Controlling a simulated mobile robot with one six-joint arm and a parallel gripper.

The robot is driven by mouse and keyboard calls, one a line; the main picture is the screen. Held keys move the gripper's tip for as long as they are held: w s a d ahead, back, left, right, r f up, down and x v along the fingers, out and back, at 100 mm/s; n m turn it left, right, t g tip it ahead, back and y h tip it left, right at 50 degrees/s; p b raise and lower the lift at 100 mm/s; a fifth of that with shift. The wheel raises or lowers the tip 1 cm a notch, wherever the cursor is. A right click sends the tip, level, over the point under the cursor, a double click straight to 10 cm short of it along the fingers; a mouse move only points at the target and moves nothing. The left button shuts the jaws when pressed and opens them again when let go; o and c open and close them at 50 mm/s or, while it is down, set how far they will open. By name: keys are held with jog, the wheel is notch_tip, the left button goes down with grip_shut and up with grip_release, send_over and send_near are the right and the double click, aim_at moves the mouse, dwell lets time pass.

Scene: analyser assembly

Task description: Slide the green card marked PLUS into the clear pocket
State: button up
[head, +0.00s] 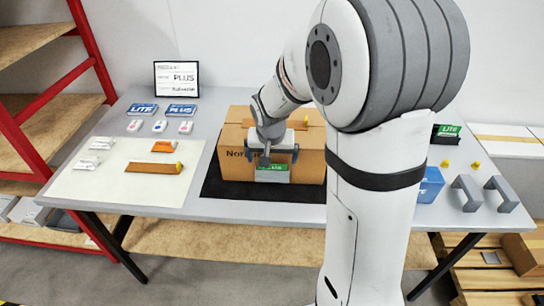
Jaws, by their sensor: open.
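A green card (272,167) with small pale lettering, too small to read, is at the front face of a cardboard box (312,160). Its lower part is behind or meets a pale grey rectangle (272,179), which looks like the clear pocket on the box front. I cannot tell how deep the card sits in it. My gripper (271,154) is open, just above the card, with its fingers spread to the left and right of the card's top edge. The gripper hides part of the box's lettering.
The box stands on a black mat (218,180). To the left are a pale sheet (90,187) with orange and white parts, blue LITE and PLUS cards (181,111) and a framed sign (177,79). Grey brackets (470,193) and a blue container (431,186) stand right. My arm hides the table's middle right.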

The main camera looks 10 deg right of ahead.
jog(key=p+v, duration=0.2)
jog(key=v, duration=0.2)
jog(key=shift+s+r, duration=0.1)
jog(key=shift+r, duration=0.15)
dwell(0.4)
jog(key=s+r+n, duration=0.1)
jog(key=s+r, duration=0.2)
jog(key=s, duration=0.7)
jog(key=s+r+n+y, duration=0.1)
jog(key=s+r+n, duration=0.1)
jog(key=s, duration=0.8)
jog(key=shift+s+r+n, duration=0.3)
jog(key=shift+s+r, duration=0.05)
jog(key=shift+r, duration=0.5)
